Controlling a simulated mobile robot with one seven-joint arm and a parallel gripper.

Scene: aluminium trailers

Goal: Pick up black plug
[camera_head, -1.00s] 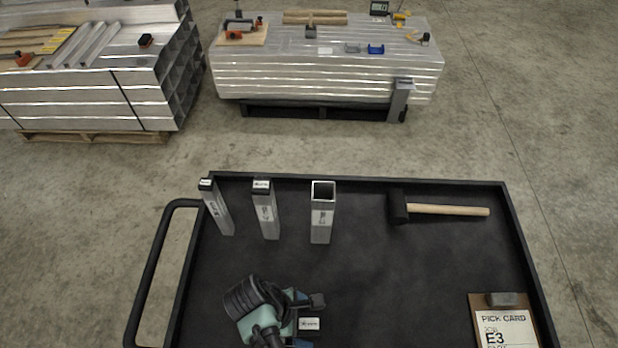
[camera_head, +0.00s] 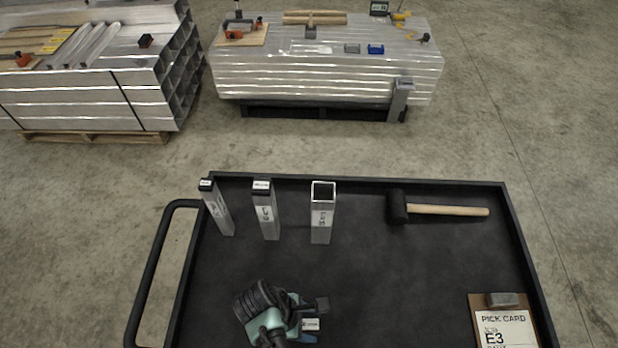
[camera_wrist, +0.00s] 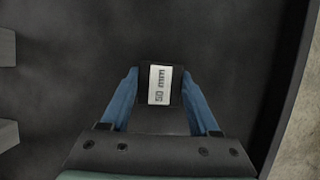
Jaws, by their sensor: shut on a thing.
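The black plug (camera_wrist: 175,88), with a white label reading "50 mm", sits between the blue fingers of my gripper (camera_wrist: 159,77) in the wrist view. The fingers are shut on its two sides. In the head view the plug's white label (camera_head: 311,324) shows beside my gripper (camera_head: 301,318), low over the black tray. The gripper hides part of the plug there. I cannot tell whether the plug is clear of the tray floor.
Three upright metal tubes stand at the tray's back left; the right one (camera_head: 322,215) is open on top, the others are capped black. A mallet (camera_head: 450,210) lies back right, a pick card (camera_head: 503,328) front right. The tray's middle is clear; its raised rim (camera_head: 350,180) surrounds it.

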